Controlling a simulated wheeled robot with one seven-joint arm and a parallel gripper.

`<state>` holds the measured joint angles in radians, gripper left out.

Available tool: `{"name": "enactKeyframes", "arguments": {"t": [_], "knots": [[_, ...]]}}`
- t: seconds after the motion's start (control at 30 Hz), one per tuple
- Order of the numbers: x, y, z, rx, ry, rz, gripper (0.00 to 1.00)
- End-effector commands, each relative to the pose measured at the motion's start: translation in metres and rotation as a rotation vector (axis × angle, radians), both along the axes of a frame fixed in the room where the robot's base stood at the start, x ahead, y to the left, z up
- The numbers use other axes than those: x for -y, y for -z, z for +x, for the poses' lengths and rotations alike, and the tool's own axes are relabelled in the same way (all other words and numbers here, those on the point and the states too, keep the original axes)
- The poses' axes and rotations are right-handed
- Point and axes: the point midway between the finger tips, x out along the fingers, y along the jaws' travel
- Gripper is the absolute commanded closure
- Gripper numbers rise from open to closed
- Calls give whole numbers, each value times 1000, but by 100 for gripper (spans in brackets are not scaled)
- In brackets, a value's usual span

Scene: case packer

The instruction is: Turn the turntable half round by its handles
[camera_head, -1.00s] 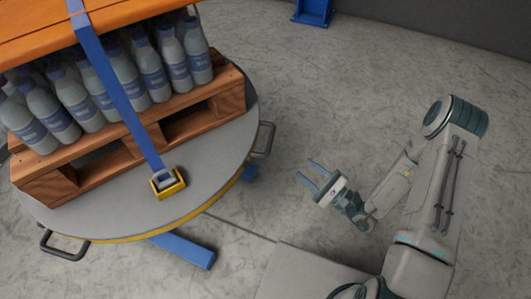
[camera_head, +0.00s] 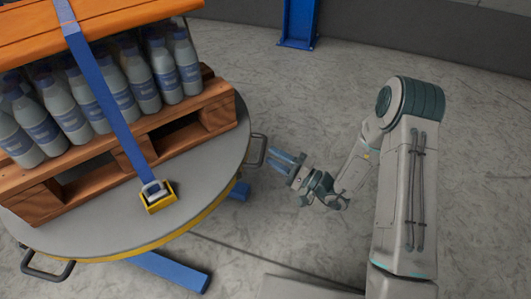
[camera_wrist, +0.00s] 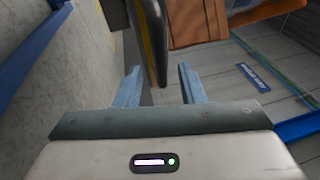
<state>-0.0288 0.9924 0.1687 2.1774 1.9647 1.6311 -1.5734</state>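The round grey turntable (camera_head: 215,160) with a yellow rim stands at the left in the head view. One dark handle (camera_head: 258,150) sticks out at its right side and another handle (camera_head: 47,268) at its front left. My gripper (camera_head: 284,158) is just right of the right handle, fingers pointing at it. In the wrist view my gripper (camera_wrist: 160,85) is open, and a dark bar (camera_wrist: 153,55), apparently that handle, lines up with the gap between the fingers. I cannot tell whether it is inside the gap. Nothing is gripped.
A wooden pallet (camera_head: 215,106) on the turntable carries several grey bottles (camera_head: 140,78) under an orange board (camera_head: 140,14). A blue strap (camera_head: 108,100) runs down to a yellow buckle (camera_head: 158,197). A blue leg (camera_head: 165,270) juts out below. A blue post (camera_head: 299,22) stands behind.

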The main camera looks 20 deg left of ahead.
Motion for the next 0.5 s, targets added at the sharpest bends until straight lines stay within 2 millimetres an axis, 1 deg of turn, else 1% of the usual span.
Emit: {"name": "enactKeyframes", "arguments": {"t": [0.03, 0.2, 0.33, 0.5], "knots": [[-10, -1, 2, 3, -4, 1, 64], [-33, -5, 9, 1, -4, 0, 64], [-42, -8, 11, 0, -3, 1, 64], [-46, -9, 12, 0, -3, 0, 64]]}}
